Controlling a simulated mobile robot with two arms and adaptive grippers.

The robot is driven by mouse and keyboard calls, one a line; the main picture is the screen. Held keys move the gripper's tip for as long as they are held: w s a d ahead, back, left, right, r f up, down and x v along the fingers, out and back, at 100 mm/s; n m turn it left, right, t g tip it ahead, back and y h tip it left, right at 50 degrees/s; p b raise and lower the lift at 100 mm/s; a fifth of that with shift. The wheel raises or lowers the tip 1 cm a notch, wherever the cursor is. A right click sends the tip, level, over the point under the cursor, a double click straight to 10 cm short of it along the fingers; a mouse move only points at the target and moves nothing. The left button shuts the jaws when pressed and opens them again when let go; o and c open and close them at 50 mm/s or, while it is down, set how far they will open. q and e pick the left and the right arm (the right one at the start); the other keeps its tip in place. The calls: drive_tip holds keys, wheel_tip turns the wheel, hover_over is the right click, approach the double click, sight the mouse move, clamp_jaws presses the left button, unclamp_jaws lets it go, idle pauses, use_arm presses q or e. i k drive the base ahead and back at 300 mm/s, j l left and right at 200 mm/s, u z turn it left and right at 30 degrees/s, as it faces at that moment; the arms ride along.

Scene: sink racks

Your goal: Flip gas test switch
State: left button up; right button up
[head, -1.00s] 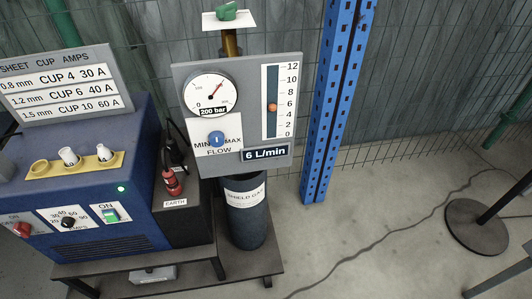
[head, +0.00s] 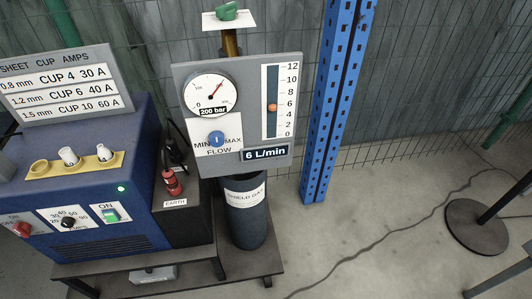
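A blue welding machine (head: 110,240) stands at the left, with a row of controls on its front. At the far left of the row is a red switch (head: 22,229) on a white plate; its label is too small to read and its position is unclear. A black amps knob (head: 68,221) and a green switch (head: 111,215) under "ON" sit to its right. A grey gas panel (head: 250,71) carries a pressure gauge (head: 212,91), a blue flow knob (head: 216,139) and a flow tube (head: 272,100) marked 6 L/min. No switch is clearly labelled gas test. Neither gripper shows.
A yellow tray (head: 60,169) with cups lies on the machine, below a cup amps sign (head: 58,85). A blue post (head: 333,100) and mesh fence are behind. A cable crosses the open floor (head: 370,200) at right.

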sight(111, 215)
drive_tip(key=u, duration=1.55)
